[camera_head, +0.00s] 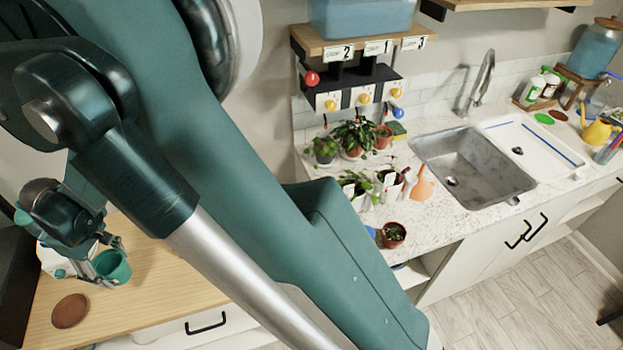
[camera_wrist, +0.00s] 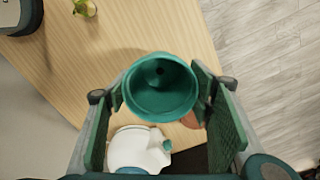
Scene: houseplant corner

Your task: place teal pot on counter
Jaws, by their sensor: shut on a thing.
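The teal pot (camera_head: 113,267) is above the wooden worktop (camera_head: 165,300) at the lower left of the head view. My gripper (camera_head: 107,250) is shut on it. In the wrist view the empty pot (camera_wrist: 160,87) sits between the two fingers of my gripper (camera_wrist: 158,95), its open mouth facing the camera and a hole in its bottom. I cannot tell how far it is above the wood. The white speckled counter (camera_head: 455,222) with the sink runs across the right of the head view, with bare stretches in front of the sink.
A terracotta saucer (camera_head: 70,311) lies on the wood near the pot. A white and teal object (camera_wrist: 138,150) is close below my gripper.

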